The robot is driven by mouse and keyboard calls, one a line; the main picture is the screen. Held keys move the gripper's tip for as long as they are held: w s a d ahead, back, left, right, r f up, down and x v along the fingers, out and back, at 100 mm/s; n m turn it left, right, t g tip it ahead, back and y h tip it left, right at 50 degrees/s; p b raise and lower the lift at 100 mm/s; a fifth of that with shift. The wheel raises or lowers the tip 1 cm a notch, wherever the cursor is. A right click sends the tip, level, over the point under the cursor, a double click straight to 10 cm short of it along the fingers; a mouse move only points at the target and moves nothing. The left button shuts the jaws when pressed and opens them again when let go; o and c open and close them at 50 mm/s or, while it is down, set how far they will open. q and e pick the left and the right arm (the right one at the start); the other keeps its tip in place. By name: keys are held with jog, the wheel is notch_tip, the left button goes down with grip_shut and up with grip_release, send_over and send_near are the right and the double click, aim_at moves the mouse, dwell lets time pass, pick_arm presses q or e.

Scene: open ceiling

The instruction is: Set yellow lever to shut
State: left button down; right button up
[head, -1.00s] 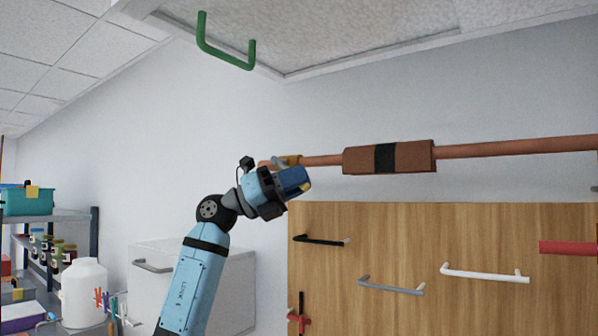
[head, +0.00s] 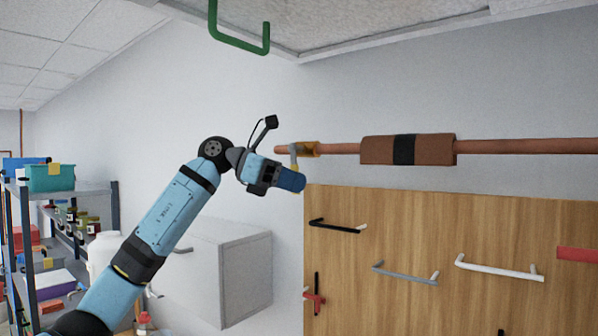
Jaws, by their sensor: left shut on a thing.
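The yellow lever (head: 294,157) sits at a brass-yellow valve body (head: 307,149) near the left end of a horizontal copper pipe. The part that shows hangs down from the valve. Its lower end goes behind my left wrist. My left gripper (head: 294,168) is at the lever, shut on it. Its fingers are mostly hidden by the dark blue wrist. My right gripper is not in view.
The copper pipe (head: 345,148) carries a brown sleeve with a black band (head: 404,150). Below is a wooden panel (head: 410,215) with several handles. A green handle (head: 240,45) hangs above, a white cabinet (head: 245,265) stands behind my arm, and shelves (head: 75,188) stand left.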

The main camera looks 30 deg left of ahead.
pick_arm(q)
jog(key=shift+a+y+p, duration=0.25)
jog(key=shift+y+p, duration=0.05)
jog(key=shift+y, duration=0.1)
jog(key=shift+m, duration=0.3)
jog(key=c, duration=1.4)
grip_release()
jog(key=shift+o, duration=0.2)
jog(key=b+v, duration=0.2)
jog(key=v, duration=1.1)
jog(key=shift+a+r, duration=0.25)
jog(key=shift+a, duration=0.1)
